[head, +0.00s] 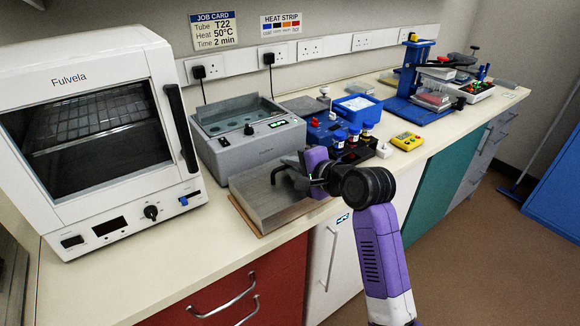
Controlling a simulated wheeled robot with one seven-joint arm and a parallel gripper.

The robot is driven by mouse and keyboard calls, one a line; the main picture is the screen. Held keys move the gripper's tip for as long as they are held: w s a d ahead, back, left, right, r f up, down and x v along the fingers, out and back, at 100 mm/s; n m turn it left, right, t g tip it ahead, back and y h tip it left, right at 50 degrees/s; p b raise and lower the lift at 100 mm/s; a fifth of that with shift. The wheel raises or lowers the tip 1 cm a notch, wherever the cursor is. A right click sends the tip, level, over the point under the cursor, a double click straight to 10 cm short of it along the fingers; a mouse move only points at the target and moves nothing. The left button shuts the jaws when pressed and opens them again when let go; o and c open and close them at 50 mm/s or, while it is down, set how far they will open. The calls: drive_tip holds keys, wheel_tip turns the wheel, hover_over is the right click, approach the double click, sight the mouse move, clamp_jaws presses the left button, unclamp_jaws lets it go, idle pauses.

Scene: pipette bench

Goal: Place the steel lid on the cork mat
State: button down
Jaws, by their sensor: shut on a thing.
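The steel lid (265,205) is a grey metal box shape in front of the water bath. The cork mat (243,213) shows as a thin tan edge along the lid's left and front sides. The lid is over the mat and covers most of it; I cannot tell whether it rests fully on it or is slightly above. My gripper (284,174) is at the top of the lid, shut on its handle. My purple wrist hides the lid's right end.
The open grey water bath (268,148) stands directly behind the lid. A white oven (100,215) is at the left. Several capped bottles, a blue tray (357,107) and a yellow timer (407,141) lie to the right. The counter's front edge is close to the mat.

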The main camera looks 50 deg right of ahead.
idle(0.3)
drive_tip(key=c, duration=1.9)
unclamp_jaws()
drive_tip(key=shift+f, duration=0.2)
drive_tip(key=shift+c, duration=0.2)
drive_tip(key=o, duration=0.4)
drive_tip(key=shift+o, duration=0.2)
